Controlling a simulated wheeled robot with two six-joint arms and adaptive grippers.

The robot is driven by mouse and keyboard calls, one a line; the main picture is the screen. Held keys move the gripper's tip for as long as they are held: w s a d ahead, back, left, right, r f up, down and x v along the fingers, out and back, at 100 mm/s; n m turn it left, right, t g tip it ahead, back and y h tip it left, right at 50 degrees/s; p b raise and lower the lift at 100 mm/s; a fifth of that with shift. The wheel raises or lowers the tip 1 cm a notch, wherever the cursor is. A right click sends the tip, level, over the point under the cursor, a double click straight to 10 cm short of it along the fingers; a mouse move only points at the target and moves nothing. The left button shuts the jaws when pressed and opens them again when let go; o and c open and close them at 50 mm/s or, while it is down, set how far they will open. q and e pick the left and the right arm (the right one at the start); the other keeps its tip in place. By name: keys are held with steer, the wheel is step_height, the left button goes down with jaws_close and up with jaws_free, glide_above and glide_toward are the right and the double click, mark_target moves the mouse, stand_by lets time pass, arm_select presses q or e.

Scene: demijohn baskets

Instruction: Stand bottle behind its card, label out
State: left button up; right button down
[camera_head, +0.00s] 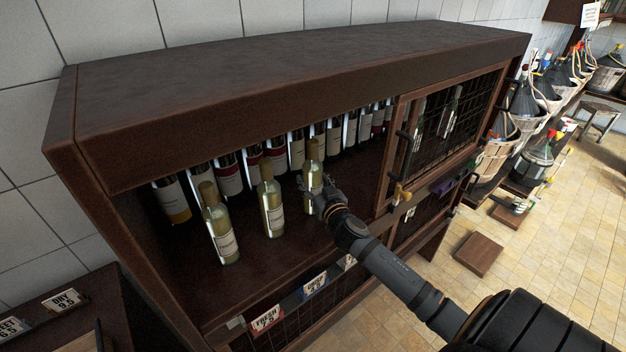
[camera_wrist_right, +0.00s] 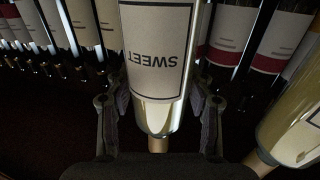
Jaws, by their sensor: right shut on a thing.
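The bottle (camera_head: 313,171) in my right gripper (camera_head: 318,197) is pale yellow-green with a tan cap and a white label. It is upright in the open left bay of the dark cabinet; whether its base touches the shelf is hidden. In the right wrist view the picture is inverted, and the label of this bottle (camera_wrist_right: 157,60) reads SWEET, facing my wrist. The right gripper's fingers (camera_wrist_right: 160,120) close on both its sides. Small cards hang along the shelf's front edge: a red one reading FRESH (camera_head: 267,319), a blue one (camera_head: 315,285) and a partly hidden white one (camera_head: 351,262).
Two similar pale bottles stand to the left, one near (camera_head: 271,208) and one farther left (camera_head: 220,230). A row of dark bottles (camera_head: 228,176) lines the back. The mesh door (camera_head: 450,125) stands right of the open bay. The cabinet top (camera_head: 290,65) overhangs the shelf.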

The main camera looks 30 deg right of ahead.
mark_target(316, 188)
steer(key=shift+r, duration=0.15)
steer(key=c, duration=0.5)
jaws_free()
steer(key=shift+f, duration=0.2)
steer(key=shift+r, duration=0.3)
steer(key=s, duration=0.1)
steer(key=s+b, duration=0.1)
steer(key=s+f, duration=0.1)
steer(key=shift+s+a+b, duration=0.1)
steer(key=shift+a+b, duration=0.3)
steer(key=s+a+p, duration=0.1)
steer(key=s, duration=0.7)
steer(key=shift+s+a+r+p, duration=0.25)
steer(key=shift+s+r+p, duration=0.1)
steer(key=shift+s+r, duration=0.05)
steer(key=shift+f, duration=0.1)
